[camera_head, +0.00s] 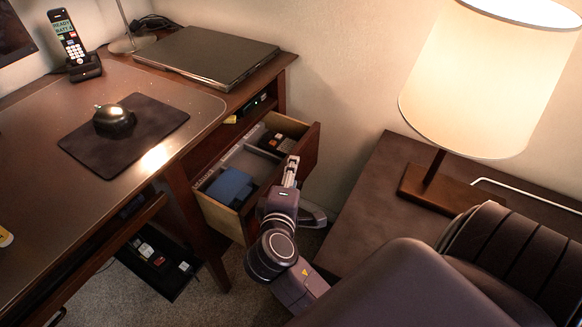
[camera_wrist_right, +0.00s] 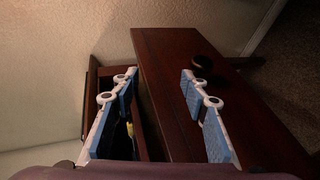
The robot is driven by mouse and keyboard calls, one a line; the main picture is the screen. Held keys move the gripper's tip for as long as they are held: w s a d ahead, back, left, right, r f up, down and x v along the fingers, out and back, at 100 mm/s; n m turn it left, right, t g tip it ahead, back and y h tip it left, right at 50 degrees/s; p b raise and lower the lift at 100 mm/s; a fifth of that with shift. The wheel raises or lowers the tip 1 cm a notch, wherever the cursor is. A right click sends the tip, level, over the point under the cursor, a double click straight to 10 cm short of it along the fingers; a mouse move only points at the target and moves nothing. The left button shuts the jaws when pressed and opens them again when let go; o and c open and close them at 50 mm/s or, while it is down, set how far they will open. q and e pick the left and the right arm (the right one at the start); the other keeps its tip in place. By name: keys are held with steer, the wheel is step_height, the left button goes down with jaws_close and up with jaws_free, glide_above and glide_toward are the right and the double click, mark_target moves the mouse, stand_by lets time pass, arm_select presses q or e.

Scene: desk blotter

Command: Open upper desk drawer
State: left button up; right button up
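The drawer in the right side of the desk stands pulled out, its dark red-brown front panel (camera_head: 303,150) facing right. Its inside is divided and holds a blue box (camera_head: 230,187) and small dark items (camera_head: 277,142). My right gripper (camera_head: 291,167) is at the drawer's front panel. In the right wrist view my right gripper (camera_wrist_right: 162,110) has its blue-padded fingers spread apart. The left fingers are over the drawer's inside, and the right fingers are over the outer face of the front panel (camera_wrist_right: 172,75). A round dark knob (camera_wrist_right: 207,66) is on that face. My left gripper is not in view.
An open shelf (camera_head: 250,108) lies above the drawer. A side table (camera_head: 375,205) with a lit lamp (camera_head: 485,80) stands right of the drawer.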

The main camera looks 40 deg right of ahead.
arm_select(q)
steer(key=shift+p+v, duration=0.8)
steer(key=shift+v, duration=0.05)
arm_select(e)
steer(key=f+v, duration=0.1)
steer(key=v, duration=0.5)
steer(key=shift+s+a, duration=0.2)
steer(key=shift+s, duration=0.1)
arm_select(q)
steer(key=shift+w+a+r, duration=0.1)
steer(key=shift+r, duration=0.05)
arm_select(e)
steer(key=shift+r, duration=0.2)
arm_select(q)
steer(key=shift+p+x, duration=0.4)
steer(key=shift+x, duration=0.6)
arm_select(e)
steer(key=shift+f, duration=0.1)
